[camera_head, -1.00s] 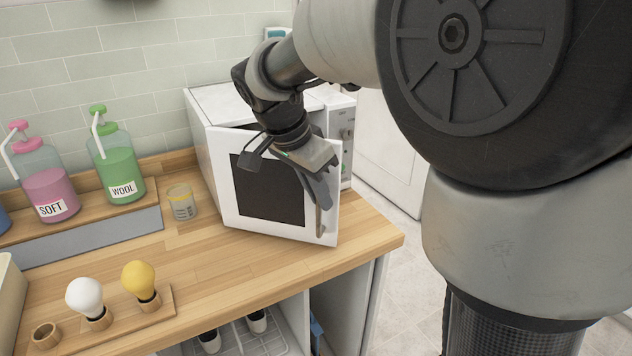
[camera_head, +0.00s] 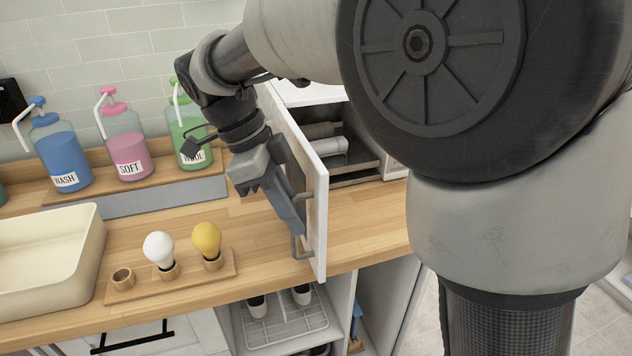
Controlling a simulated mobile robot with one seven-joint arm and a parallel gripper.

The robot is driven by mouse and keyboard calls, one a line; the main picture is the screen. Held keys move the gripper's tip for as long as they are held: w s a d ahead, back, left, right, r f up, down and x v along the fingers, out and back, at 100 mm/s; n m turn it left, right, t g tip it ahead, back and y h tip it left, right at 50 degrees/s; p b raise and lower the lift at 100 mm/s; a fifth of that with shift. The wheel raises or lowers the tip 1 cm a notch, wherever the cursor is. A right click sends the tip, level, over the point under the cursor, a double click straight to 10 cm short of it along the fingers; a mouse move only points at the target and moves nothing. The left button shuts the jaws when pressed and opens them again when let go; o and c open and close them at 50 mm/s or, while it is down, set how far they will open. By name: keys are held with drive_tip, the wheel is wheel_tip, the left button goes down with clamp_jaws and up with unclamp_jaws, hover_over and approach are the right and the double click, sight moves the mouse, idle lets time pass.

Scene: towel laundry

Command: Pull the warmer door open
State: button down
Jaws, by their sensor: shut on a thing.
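The warmer door (camera_head: 316,205) is white and stands swung well open, seen nearly edge-on. A grey bar handle (camera_head: 301,246) is on its outer face, near the free edge. My gripper (camera_head: 298,220) is shut on the handle from the left side of the door; its fingers hide part of the bar. The warmer (camera_head: 385,163) stands behind the door, and its dark cavity (camera_head: 350,155) is visible with pale rolled shapes inside. My arm hides much of the warmer's top and right side.
A wooden holder (camera_head: 225,262) with a white bulb (camera_head: 159,249) and a yellow bulb (camera_head: 207,240) stands left of the door. Pump bottles of wash (camera_head: 64,163), soft (camera_head: 128,157) and wool (camera_head: 190,140) line the back. A cream basin (camera_head: 48,290) is at left. Counter right of the door is clear.

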drive_tip(key=shift+s+a, duration=0.15)
drive_tip(key=shift+a, duration=0.85)
drive_tip(key=c, duration=2.1)
unclamp_jaws()
drive_tip(key=shift+r, duration=0.15)
drive_tip(key=p+v, duration=0.4)
drive_tip(key=v, duration=1.3)
drive_tip(key=shift+r, duration=0.15)
